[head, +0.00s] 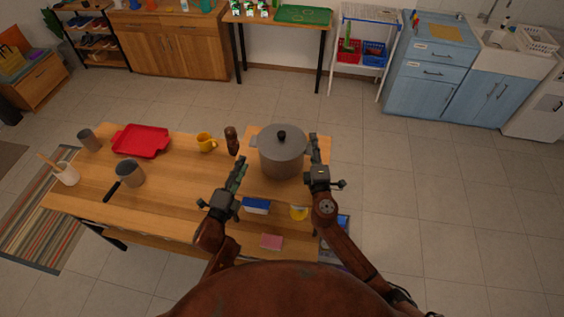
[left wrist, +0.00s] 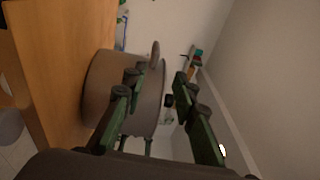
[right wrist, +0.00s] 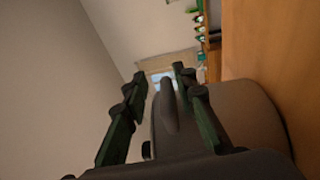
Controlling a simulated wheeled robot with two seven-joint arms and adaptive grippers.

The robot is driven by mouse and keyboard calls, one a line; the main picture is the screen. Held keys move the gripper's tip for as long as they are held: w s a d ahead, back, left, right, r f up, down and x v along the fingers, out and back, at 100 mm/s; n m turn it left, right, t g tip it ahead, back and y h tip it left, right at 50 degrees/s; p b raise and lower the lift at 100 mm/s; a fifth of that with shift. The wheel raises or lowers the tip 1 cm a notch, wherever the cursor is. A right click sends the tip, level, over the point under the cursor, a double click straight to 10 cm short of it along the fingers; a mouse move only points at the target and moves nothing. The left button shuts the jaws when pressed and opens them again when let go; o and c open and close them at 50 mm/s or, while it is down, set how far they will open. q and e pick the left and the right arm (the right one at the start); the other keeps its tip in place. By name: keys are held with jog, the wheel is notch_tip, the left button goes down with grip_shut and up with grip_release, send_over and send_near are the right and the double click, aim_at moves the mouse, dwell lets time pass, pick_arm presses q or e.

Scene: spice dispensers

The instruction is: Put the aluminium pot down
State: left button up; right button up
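The grey aluminium pot (head: 282,158) with its dark-knobbed lid stands upright at the table's right end, seemingly resting on the top. My left gripper (head: 240,166) is open and empty, near and in front of the pot's left side. In the left wrist view the pot (left wrist: 98,88) and its handle (left wrist: 155,54) show beyond the parted fingers. My right gripper (head: 314,145) is open at the pot's right side. In the right wrist view the right handle (right wrist: 169,106) lies between the parted fingers; I cannot tell whether they touch it.
The wooden table (head: 185,190) also holds a brown pepper mill (head: 232,140) and yellow mug (head: 206,142) left of the pot. A red tray (head: 141,141) is further left. A blue box (head: 256,206), yellow item (head: 299,212) and pink block (head: 271,241) lie in front.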

jog(key=shift+s, duration=0.15)
pick_arm(q)
jog(key=shift+v, duration=1.05)
pick_arm(e)
jog(key=s, duration=1.1)
jog(key=shift+s+d+f, duration=0.35)
jog(key=shift+d+f, duration=0.05)
pick_arm(q)
jog(key=shift+d, duration=0.1)
pick_arm(e)
jog(key=shift+d, duration=0.1)
